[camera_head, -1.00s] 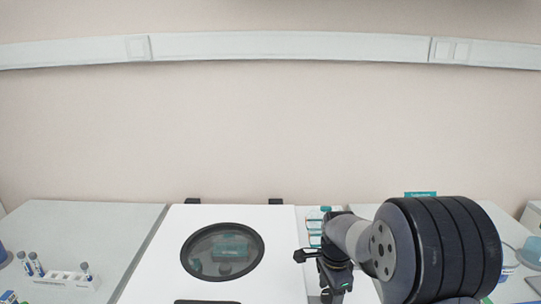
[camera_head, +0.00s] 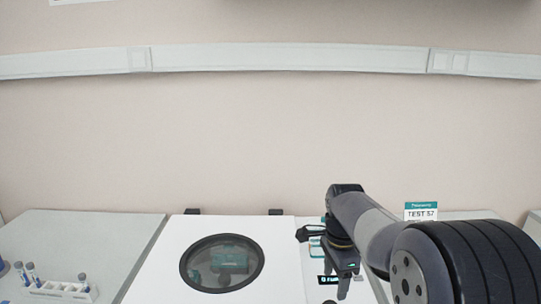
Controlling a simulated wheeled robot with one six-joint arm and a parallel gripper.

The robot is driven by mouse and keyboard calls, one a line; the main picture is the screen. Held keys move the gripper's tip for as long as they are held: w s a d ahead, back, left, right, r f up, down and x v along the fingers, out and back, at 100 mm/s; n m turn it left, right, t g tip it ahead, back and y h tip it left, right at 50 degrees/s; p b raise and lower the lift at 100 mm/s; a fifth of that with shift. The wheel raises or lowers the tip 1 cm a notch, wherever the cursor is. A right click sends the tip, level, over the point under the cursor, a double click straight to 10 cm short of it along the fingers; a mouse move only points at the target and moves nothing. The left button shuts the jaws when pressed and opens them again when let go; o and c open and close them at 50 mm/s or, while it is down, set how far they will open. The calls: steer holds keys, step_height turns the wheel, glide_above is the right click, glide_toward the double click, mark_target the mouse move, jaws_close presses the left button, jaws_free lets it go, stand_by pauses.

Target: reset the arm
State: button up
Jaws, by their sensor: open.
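My gripper (camera_head: 322,263) is at the lower right of the head view, at the end of my grey and black arm. It hangs beside the right edge of the white centrifuge-like machine (camera_head: 160,283). Its jaws are open and I see nothing between them. The machine's lid is down, with a round dark-rimmed window (camera_head: 222,263) in it. Teal shapes show dimly through the window.
A white rack (camera_head: 62,291) with several blue-capped tubes stands on the left bench (camera_head: 85,232). A sign reading "TEST 57" (camera_head: 421,211) stands behind my arm. The wall behind is clear below the white trunking (camera_head: 290,57).

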mark_target(331, 303)
step_height(331, 303, down, 9)
steer(key=shift+r+p, duration=0.1)
steer(key=shift+p, duration=0.2)
steer(key=shift+w+f+n, duration=0.1)
steer(key=shift+f+n, duration=0.1)
steer(key=shift+n, duration=0.1)
steer(key=n, duration=0.4)
steer(key=shift+n, duration=0.3)
steer(key=n, duration=0.3)
steer(key=shift+n, duration=0.4)
steer(key=n, duration=0.4)
steer(key=shift+n+p, duration=0.35)
steer(key=shift+n, duration=0.05)
steer(key=n, duration=0.4)
steer(key=shift+r, duration=1.55)
steer(key=shift+a+r, duration=0.1)
